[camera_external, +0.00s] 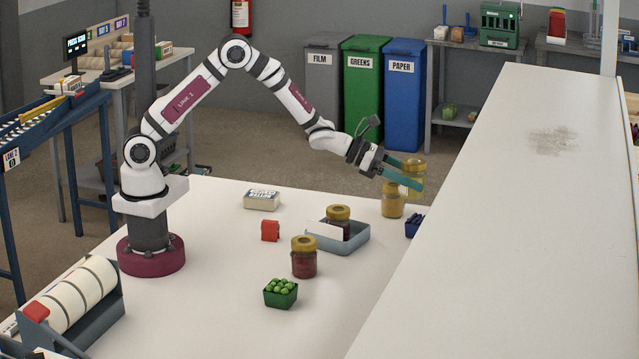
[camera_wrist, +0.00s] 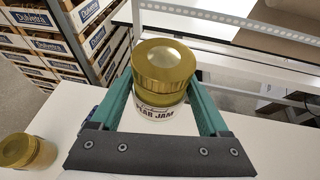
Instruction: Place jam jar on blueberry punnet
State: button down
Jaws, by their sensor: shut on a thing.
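A gold-lidded jam jar (camera_external: 413,166) with a pear jam label sits between the teal fingers of my gripper (camera_external: 403,172). In the wrist view this jar (camera_wrist: 163,68) is gripped upright between both fingers. It appears raised off the table. A second gold-lidded jar (camera_external: 392,205) with yellowish contents stands on the table just below and left of it. That jar also shows at the lower left of the wrist view (camera_wrist: 27,150). The dark blue blueberry punnet (camera_external: 412,227) stands to the right of that jar, partly hidden by the grey-white counter edge.
A red jam jar (camera_external: 304,258) stands mid-table, and another (camera_external: 339,221) sits in a grey tray (camera_external: 355,242). A green punnet (camera_external: 280,294), a red item (camera_external: 270,231) and a white-labelled box (camera_external: 262,200) are nearby. The long raised counter (camera_external: 520,200) borders the right.

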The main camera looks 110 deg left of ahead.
jog(key=a+f, duration=0.2)
jog(key=a, duration=0.2)
jog(key=a+f, duration=0.2)
jog(key=a, duration=0.2)
jog(key=a+f, duration=0.2)
jog(key=a, duration=0.2)
jog(key=shift+s+f, duration=0.25)
jog(key=shift+f, duration=0.05)
jog(key=f, duration=0.4)
jog(key=shift+a+f, duration=0.1)
jog(key=shift+a, duration=0.1)
jog(key=shift+f, duration=0.1)
